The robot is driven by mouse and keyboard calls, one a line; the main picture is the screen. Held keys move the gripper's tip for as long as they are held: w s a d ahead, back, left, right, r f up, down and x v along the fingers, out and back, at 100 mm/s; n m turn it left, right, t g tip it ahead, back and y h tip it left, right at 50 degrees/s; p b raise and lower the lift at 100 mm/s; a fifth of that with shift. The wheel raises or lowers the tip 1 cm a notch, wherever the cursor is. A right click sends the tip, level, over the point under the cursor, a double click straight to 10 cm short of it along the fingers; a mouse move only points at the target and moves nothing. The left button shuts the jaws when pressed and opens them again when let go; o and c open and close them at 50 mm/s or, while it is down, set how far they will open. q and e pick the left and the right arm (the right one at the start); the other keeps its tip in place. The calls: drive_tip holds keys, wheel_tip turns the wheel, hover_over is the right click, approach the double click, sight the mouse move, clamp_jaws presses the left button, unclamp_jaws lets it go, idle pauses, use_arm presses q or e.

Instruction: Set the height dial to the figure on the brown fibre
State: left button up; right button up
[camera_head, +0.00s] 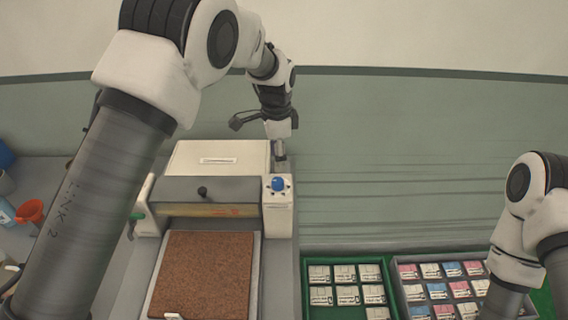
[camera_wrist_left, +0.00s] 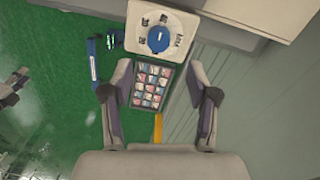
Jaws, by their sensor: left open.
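The height dial (camera_head: 278,184) is a blue knob on the white right-hand housing of a press-like machine (camera_head: 222,158). The brown fibre (camera_head: 203,272) is a speckled slab lying flat in front of the machine. A small white tag (camera_head: 174,316) shows at its near edge; no figure is legible. My left gripper (camera_head: 280,156) is open above and behind the dial, apart from it.
A green tray (camera_head: 303,285) with pale cards and a grey tray (camera_head: 398,290) with pink, blue and pale cards stand at the right. My right arm reaches over the grey tray. An orange funnel-like cup (camera_head: 31,211) stands at the far left. A black knob (camera_head: 202,190) projects from the machine's front.

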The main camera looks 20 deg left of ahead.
sight(278, 180)
use_arm(q)
drive_tip(key=shift+s+a+f+p, duration=0.15)
drive_tip(key=shift+s+f+p, duration=0.4)
drive_tip(key=shift+s+f, duration=0.3)
drive_tip(key=f, duration=0.1)
drive_tip(key=w+f+p, duration=0.1)
drive_tip(key=f, duration=0.1)
drive_tip(key=w+f, duration=0.1)
drive_tip(key=f, duration=0.1)
drive_tip(key=shift+d+f+p, duration=0.25)
drive_tip(key=shift+d+p, duration=0.15)
drive_tip(key=shift+f, duration=0.35)
drive_tip(key=shift+s+a+r, duration=0.15)
drive_tip(key=shift+s+a, duration=0.1)
drive_tip(key=shift+s, duration=0.35)
drive_tip(key=shift+c, duration=1.1)
drive_tip(key=shift+d, duration=0.1)
clamp_jaws()
use_arm(e)
wheel_tip(278, 180, up, 3)
drive_tip(key=shift+s+r, duration=0.1)
